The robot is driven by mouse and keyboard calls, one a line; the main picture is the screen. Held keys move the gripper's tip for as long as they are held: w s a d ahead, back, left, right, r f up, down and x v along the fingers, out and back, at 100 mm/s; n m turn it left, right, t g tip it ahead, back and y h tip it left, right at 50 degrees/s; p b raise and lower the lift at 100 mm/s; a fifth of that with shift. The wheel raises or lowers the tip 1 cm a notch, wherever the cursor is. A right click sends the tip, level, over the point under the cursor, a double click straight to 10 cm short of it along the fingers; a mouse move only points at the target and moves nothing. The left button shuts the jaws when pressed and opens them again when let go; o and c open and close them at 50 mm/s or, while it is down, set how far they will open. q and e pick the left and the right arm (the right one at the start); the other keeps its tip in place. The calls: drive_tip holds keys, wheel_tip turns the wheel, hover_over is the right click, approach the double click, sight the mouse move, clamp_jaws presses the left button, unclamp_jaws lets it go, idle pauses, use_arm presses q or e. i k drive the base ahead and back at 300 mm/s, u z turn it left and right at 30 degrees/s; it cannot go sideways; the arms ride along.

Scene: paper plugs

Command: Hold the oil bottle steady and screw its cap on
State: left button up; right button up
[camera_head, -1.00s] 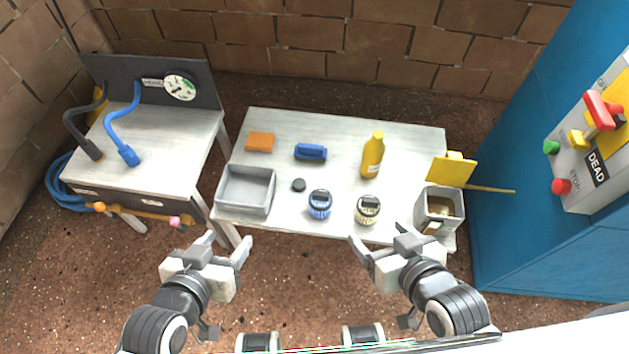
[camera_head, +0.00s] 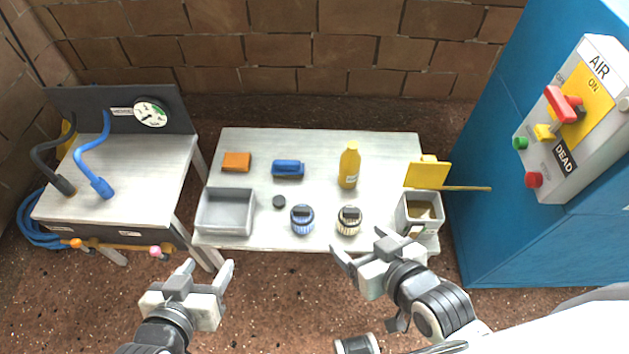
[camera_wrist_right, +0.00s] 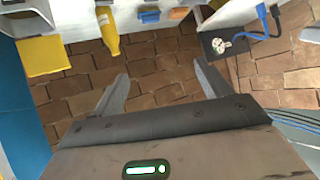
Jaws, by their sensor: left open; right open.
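The yellow oil bottle (camera_head: 349,168) stands upright on the pale table, with a light label low on its side. It also shows in the right wrist view (camera_wrist_right: 108,32), at the top left. A small dark round disc (camera_head: 279,201), which looks like the cap, lies on the table left of the bottle and apart from it. My left gripper (camera_head: 209,266) is open and empty in front of the table, below the grey tray. My right gripper (camera_head: 358,242) is open and empty near the table's front edge, in front of the bottle. Its spread fingers (camera_wrist_right: 162,78) show in the wrist view.
On the table (camera_head: 315,142) are a grey tray (camera_head: 225,233), blue (camera_head: 302,219) and cream (camera_head: 348,220) round containers, a blue block (camera_head: 288,169), an orange block (camera_head: 236,161) and an open bin (camera_head: 419,232). A side bench (camera_head: 120,205) stands left, a blue cabinet (camera_head: 545,225) right.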

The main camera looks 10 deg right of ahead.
sight(350, 162)
drive_tip(key=z, duration=1.1)
drive_tip(key=i, duration=0.5)
drive_tip(key=u, duration=2.25)
